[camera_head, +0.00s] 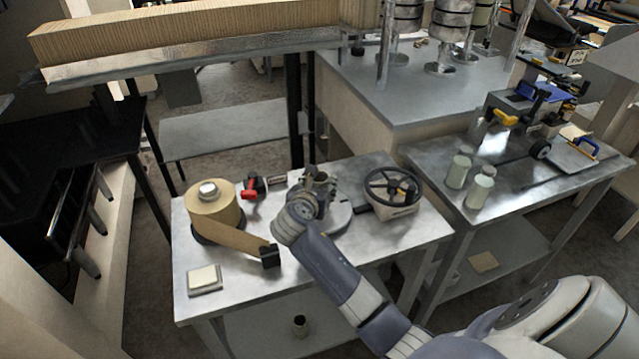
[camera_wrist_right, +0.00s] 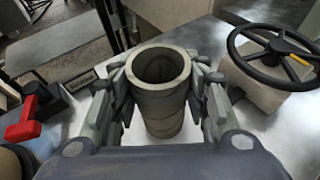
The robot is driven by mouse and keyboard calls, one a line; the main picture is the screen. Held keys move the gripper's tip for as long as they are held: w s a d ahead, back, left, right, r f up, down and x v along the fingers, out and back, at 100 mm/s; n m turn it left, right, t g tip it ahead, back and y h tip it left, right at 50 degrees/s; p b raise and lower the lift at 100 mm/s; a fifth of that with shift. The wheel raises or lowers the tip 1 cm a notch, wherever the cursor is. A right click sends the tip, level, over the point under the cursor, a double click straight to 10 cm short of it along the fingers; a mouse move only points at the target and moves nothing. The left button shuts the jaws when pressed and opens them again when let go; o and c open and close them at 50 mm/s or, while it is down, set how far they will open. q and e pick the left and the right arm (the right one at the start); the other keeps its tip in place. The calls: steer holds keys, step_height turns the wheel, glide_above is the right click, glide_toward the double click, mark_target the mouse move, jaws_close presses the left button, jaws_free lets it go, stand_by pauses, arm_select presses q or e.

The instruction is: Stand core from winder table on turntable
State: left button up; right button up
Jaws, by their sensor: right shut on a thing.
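My right gripper (camera_wrist_right: 160,92) is shut on a grey-green hollow core (camera_wrist_right: 160,105), with one finger on each side. The core is upright with its open end up. In the head view the core (camera_head: 319,176) and the gripper are over the round grey turntable (camera_head: 340,221), partly hidden by my right wrist. I cannot tell whether the core's bottom touches the turntable. My left gripper is not in view.
A brown kraft roll (camera_head: 213,212) with a loose strip stands at left, beside a red-handled tool (camera_head: 250,191). A black handwheel (camera_head: 392,186) is at right. Several pale cylinders (camera_head: 459,171) stand on the right table (camera_head: 435,160). The front of the near table (camera_head: 335,262) has free room.

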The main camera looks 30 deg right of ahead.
steer(key=o, duration=1.1)
steer(key=shift+f, duration=0.1)
steer(key=shift+c, duration=0.2)
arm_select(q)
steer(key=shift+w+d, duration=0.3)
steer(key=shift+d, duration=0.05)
arm_select(e)
steer(key=shift+s+a+r, duration=0.15)
steer(key=shift+a+r, duration=0.05)
steer(key=shift+r, duration=0.05)
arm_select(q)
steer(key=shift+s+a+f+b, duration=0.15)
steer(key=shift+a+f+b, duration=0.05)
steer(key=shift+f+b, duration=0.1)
arm_select(e)
steer(key=v, duration=1.1)
steer(key=shift+a, duration=0.15)
steer(key=shift+s, duration=0.15)
